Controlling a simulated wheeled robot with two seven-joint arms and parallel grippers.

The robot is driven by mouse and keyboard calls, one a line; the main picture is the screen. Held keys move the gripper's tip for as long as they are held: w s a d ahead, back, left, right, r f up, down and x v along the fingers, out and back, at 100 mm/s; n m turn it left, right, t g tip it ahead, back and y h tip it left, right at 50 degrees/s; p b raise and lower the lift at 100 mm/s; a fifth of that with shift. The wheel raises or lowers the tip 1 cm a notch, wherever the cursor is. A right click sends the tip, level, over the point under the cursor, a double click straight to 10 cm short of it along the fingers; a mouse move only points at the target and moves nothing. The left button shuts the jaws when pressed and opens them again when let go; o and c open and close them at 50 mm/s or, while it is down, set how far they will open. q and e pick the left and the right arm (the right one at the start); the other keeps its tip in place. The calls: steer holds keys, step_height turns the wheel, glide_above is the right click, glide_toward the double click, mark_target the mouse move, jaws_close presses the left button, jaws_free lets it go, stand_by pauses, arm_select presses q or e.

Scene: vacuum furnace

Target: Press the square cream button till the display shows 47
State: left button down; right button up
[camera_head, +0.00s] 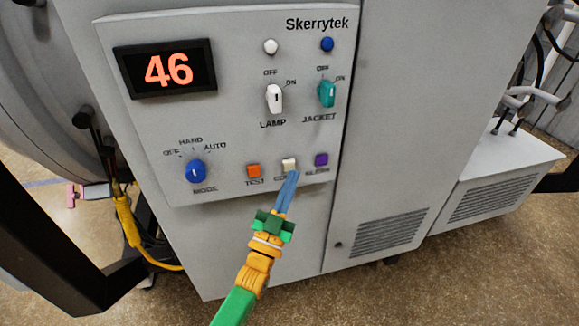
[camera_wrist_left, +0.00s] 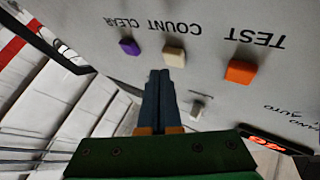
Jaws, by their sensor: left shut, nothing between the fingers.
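The display (camera_head: 167,69) on the grey panel reads 46 in red digits. The square cream button (camera_head: 289,163) is in the bottom row of the panel, between an orange and a purple button. It also shows in the left wrist view (camera_wrist_left: 174,56), under the label COUNT. My left gripper (camera_head: 292,174) is shut and empty, its blue fingers pointing up at the cream button with the tips just below it. In the left wrist view the fingertips (camera_wrist_left: 160,73) are close to the button; I cannot tell whether they touch it. My right gripper is out of view.
The orange TEST button (camera_head: 254,170) and the purple button (camera_head: 321,159) sit close on either side. A blue MODE knob (camera_head: 196,171), a white LAMP switch (camera_head: 274,98) and a teal JACKET switch (camera_head: 326,93) are on the same panel.

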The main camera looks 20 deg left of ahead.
arm_select(q)
steer(key=shift+w+a, duration=0.2)
steer(key=shift+w, duration=0.1)
steer(key=shift+w+a+b, duration=0.25)
steer(key=shift+w+b, duration=0.1)
steer(key=shift+b, duration=0.1)
stand_by(0.6)
stand_by(0.3)
steer(key=shift+s+d+p, duration=0.5)
steer(key=shift+s, duration=0.2)
steer(key=s+d, duration=0.1)
steer(key=s+d+p, duration=0.1)
steer(key=s+p, duration=0.1)
steer(key=s, duration=0.1)
steer(key=shift+s+d, duration=0.1)
steer(key=shift+d, duration=0.3)
stand_by(0.4)
